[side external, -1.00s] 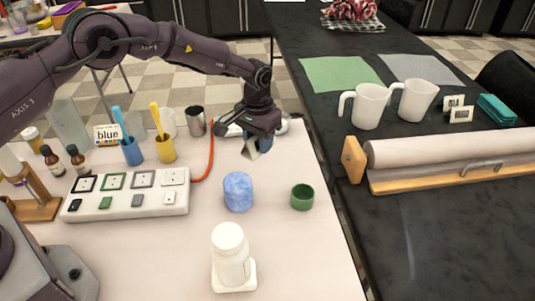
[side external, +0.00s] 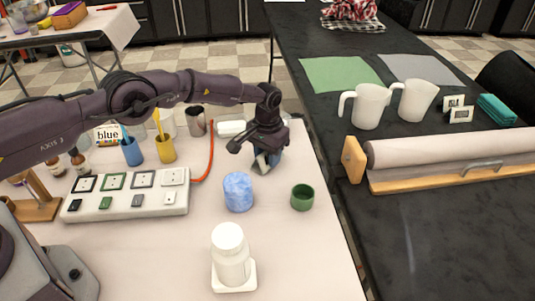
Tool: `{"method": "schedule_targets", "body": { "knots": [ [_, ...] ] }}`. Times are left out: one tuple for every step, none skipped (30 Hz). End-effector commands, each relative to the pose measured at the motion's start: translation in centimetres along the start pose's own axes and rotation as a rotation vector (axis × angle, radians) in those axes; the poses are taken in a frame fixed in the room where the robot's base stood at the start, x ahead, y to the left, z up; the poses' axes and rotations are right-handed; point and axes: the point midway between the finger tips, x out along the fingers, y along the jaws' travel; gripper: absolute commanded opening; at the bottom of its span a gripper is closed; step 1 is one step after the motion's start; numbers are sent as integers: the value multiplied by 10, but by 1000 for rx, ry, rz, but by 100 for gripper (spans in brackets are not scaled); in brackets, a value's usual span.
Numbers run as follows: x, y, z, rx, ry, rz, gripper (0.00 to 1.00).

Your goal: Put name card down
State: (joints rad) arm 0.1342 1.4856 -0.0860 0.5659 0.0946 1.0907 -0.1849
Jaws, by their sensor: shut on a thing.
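My gripper (side external: 262,163) is low over the far right part of the white table (side external: 130,260), behind the blue marbled cylinder (side external: 238,192). It is shut on a small pale card, the name card (side external: 261,161), with a bluish part beside it. The card is tilted and mostly hidden by the fingers; I cannot tell whether it touches the table. Another card reading "blue" (side external: 107,135) stands at the far left, behind the blue cup (side external: 131,152).
A green cup (side external: 302,197) stands right of the cylinder. A white bottle (side external: 231,254) stands in front. A power strip (side external: 125,200) with an orange cable (side external: 210,150) lies left. A yellow cup (side external: 165,149) and a metal cup (side external: 195,121) stand behind. The front right of the table is clear.

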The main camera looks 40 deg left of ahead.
Motion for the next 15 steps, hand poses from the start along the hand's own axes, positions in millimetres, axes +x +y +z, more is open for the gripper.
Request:
{"method": "schedule_targets", "body": {
  "knots": [
    [0, 0, 0, 0, 0, 0, 15],
    [1, 0, 0, 0, 0, 0, 15],
    [2, 0, 0, 0, -1, 0, 15],
    [3, 0, 0, 0, -1, 0, 15],
    [2, 0, 0, 0, 0, 0, 43],
    [2, 0, 0, 0, -1, 0, 52],
    [2, 0, 0, 0, -1, 0, 59],
    [2, 0, 0, 0, -1, 0, 62],
    [2, 0, 0, 0, -1, 0, 62],
    [2, 0, 0, 0, -1, 0, 62],
    [2, 0, 0, 0, -1, 0, 62],
    [2, 0, 0, 0, -1, 0, 62],
    [2, 0, 0, 0, 0, 0, 62],
    [2, 0, 0, 0, 0, 0, 62],
    [2, 0, 0, 0, 0, 0, 62]
  ]
}}
